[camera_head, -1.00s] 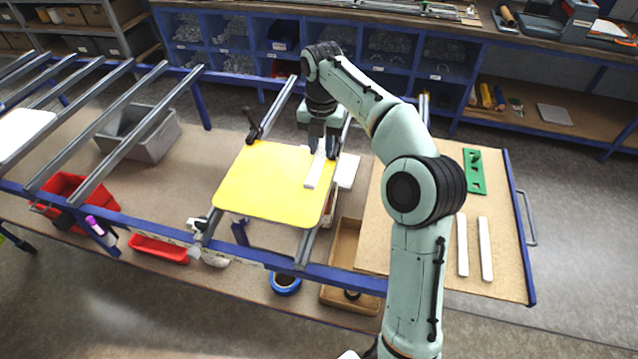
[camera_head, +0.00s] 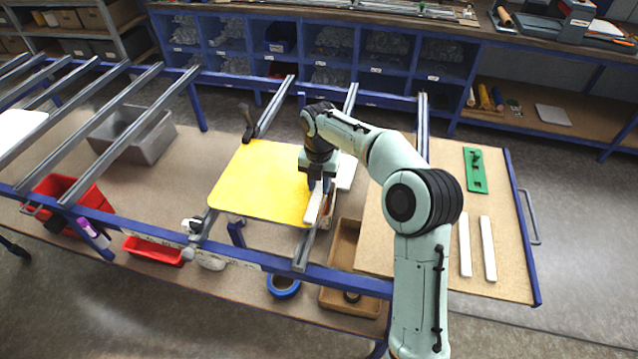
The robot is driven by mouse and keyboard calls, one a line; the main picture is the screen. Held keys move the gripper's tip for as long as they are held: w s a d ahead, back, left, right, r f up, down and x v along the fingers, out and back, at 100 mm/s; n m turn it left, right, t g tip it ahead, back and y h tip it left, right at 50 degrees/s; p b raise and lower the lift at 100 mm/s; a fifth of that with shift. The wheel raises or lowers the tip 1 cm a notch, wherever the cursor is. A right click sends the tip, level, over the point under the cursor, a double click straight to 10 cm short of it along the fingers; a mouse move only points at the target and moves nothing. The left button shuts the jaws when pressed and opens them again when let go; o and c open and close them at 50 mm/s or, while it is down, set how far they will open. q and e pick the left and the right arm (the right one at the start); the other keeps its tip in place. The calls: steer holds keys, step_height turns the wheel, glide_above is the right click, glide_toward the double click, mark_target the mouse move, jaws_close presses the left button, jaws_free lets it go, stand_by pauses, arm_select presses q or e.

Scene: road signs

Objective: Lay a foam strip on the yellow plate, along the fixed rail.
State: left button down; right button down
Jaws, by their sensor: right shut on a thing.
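The yellow plate (camera_head: 257,185) lies flat across the metal rails in the middle of the workbench. My right gripper (camera_head: 319,187) is over the plate's right edge and is shut on a white foam strip (camera_head: 314,206). The strip points toward the front, near the plate's right front corner. I cannot tell whether it touches the plate. A metal rail (camera_head: 303,250) runs out from under the plate at the front right. Two more white foam strips (camera_head: 465,245) (camera_head: 487,248) lie side by side on the wooden board at the right. My left gripper is not in view.
A green piece (camera_head: 475,170) lies on the wooden board (camera_head: 430,220). A dark clamp (camera_head: 248,120) stands at the plate's back left, another clamp (camera_head: 197,227) at its front left. A cardboard box (camera_head: 345,245) and blue tape (camera_head: 284,286) sit on the lower shelf.

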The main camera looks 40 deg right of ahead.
mark_target(319, 187)
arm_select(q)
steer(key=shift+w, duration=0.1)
arm_select(e)
steer(key=shift+w, duration=0.15)
steer(key=shift+f, duration=0.15)
steer(key=c, duration=0.9)
jaws_free()
steer(key=shift+o, duration=0.2)
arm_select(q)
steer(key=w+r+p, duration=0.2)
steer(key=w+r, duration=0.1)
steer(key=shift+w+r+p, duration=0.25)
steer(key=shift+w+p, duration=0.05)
arm_select(e)
step_height(319, 187, up, 12)
steer(key=shift+r, duration=0.2)
steer(key=shift+f, duration=0.1)
